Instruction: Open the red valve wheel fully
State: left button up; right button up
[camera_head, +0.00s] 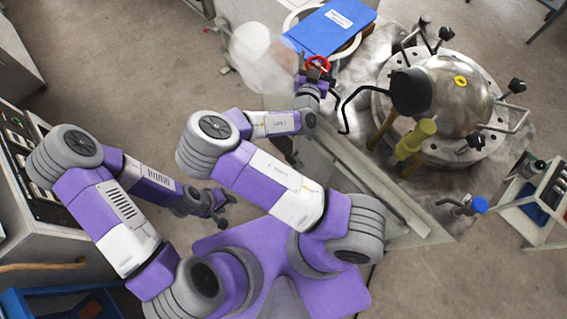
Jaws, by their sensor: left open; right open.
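The red valve wheel (317,62) is small and sits at the top middle, just below the blue board. My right gripper (318,74) is at the wheel's near side, with its fingers open at or over the near rim. I cannot tell whether the fingers touch the wheel, and they hide part of it. My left gripper (226,210) is open and empty over the floor, well to the left of and nearer than the wheel.
A blue board (328,27) lies just behind the wheel. A large steel vessel (455,90) with bent handles stands to the right, and a black bent pipe (345,110) runs close beside my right gripper. A control cabinet (30,160) stands at left. Floor is clear around my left gripper.

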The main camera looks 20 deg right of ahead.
jog(key=shift+s+d+m+g+h+b, duration=0.1)
jog(key=shift+m+g+h+b, duration=0.7)
jog(key=shift+m+g+h, duration=1.25)
